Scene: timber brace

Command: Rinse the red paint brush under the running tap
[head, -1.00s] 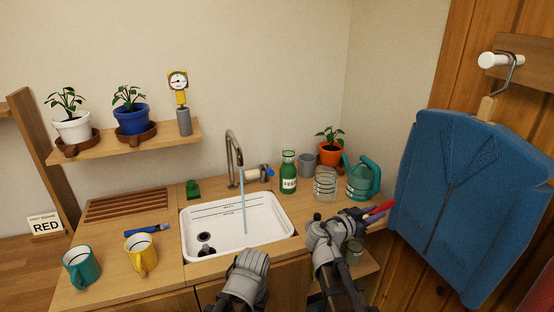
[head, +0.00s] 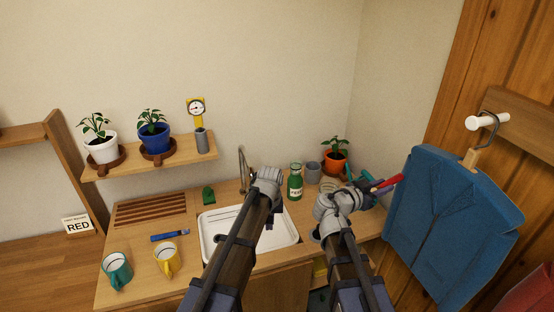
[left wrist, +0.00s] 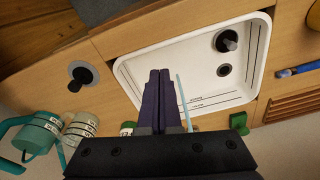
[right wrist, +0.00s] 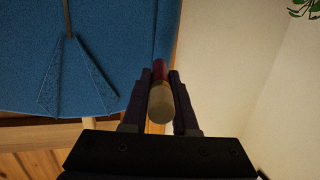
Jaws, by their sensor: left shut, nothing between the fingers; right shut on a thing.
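The red paint brush (head: 388,182) is held in my right gripper (head: 365,187), in front of the blue coat and above the counter's right end. In the right wrist view its red part (right wrist: 159,70) and pale rounded end (right wrist: 160,104) lie between the fingers. The tap (head: 242,160) stands behind the white sink (head: 210,247), partly hidden by my left arm. The water stream (left wrist: 183,102) shows as a thin pale blue line in the left wrist view. My left gripper (left wrist: 160,72) is shut and empty over the sink's edge, near the stream.
A green bottle (head: 295,183), grey cup (head: 313,172) and orange plant pot (head: 335,161) stand behind my right gripper. The blue coat (head: 450,225) hangs at right.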

